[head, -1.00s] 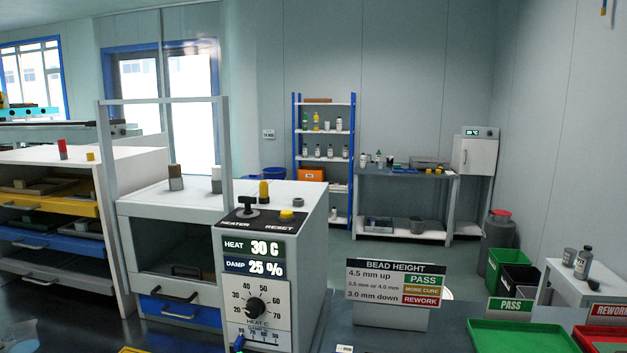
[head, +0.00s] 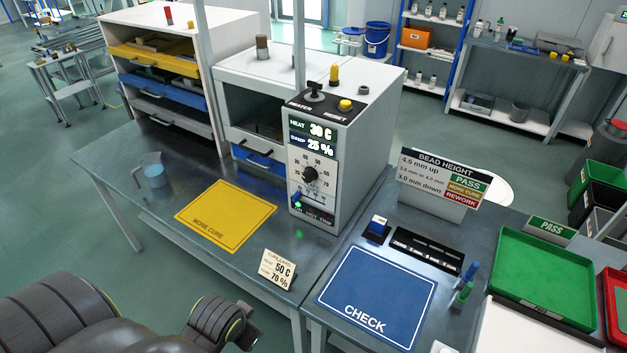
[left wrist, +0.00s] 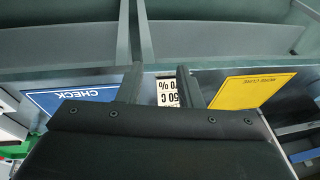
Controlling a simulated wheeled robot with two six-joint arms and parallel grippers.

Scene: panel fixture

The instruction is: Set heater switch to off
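The heater switch (head: 314,91) stands on the black top plate of the white control box (head: 357,150), beside the printed word HEATER. It is small, and I cannot tell which setting it is in. The box front reads HEAT 30 C and DAMP 25 %, above a black dial (head: 310,174). A yellow reset button (head: 345,104) is right of the switch. My left arm is at the bottom left of the head view, well below and away from the switch. In the left wrist view my left gripper (left wrist: 158,70) has its fingers apart with nothing between them. My right gripper is not in view.
A jug (head: 155,175) stands left. Posts rise beside the box. A bead height sign (head: 440,180) and green tray (head: 545,275) are right.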

